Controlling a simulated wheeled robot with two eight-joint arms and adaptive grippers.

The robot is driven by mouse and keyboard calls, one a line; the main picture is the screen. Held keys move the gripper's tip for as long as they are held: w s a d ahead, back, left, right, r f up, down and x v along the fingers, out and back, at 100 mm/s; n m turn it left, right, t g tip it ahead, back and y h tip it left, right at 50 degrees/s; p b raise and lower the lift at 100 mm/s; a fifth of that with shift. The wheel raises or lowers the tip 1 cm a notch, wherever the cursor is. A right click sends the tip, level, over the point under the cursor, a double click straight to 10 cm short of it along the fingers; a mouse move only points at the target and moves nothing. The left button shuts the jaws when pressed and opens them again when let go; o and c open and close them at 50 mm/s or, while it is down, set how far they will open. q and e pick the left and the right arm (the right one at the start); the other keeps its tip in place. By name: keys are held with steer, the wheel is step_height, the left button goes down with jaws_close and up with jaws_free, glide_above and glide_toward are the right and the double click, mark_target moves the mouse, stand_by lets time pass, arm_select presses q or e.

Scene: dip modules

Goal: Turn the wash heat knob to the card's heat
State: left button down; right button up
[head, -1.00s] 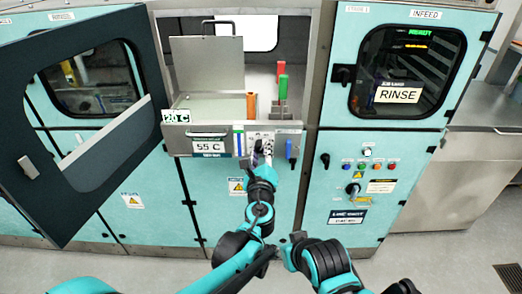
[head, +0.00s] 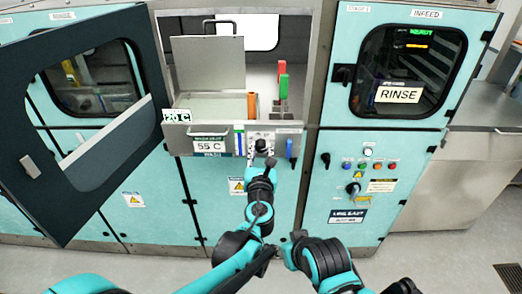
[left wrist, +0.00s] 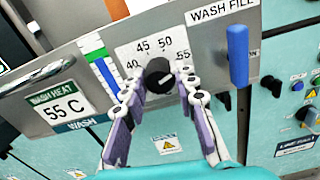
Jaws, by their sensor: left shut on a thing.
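The wash heat knob (left wrist: 158,75) is a round black knob with a white pointer line, on a dial plate marked 40, 45, 50 and 55. The pointer slants to the right, toward the 55 side; its exact reading is hard to tell. My left gripper (left wrist: 160,88) is shut on the knob, one finger on each side; in the head view the left gripper (head: 262,150) reaches up to the panel. The card (left wrist: 58,106) reads WASH HEAT 55 C and shows left of the dial in the head view (head: 210,146). My right gripper is not in view.
A blue lever (left wrist: 238,55) stands right of the knob under the WASH FILL label. A green and blue strip (left wrist: 104,70) is on its left. The dark door (head: 75,190) hangs open at left. Orange, red and green handles rise behind the panel.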

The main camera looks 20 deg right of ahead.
arm_select(q)
steer(key=shift+m, duration=0.5)
steer(key=c, duration=1.2)
jaws_free()
steer(key=v, duration=1.2)
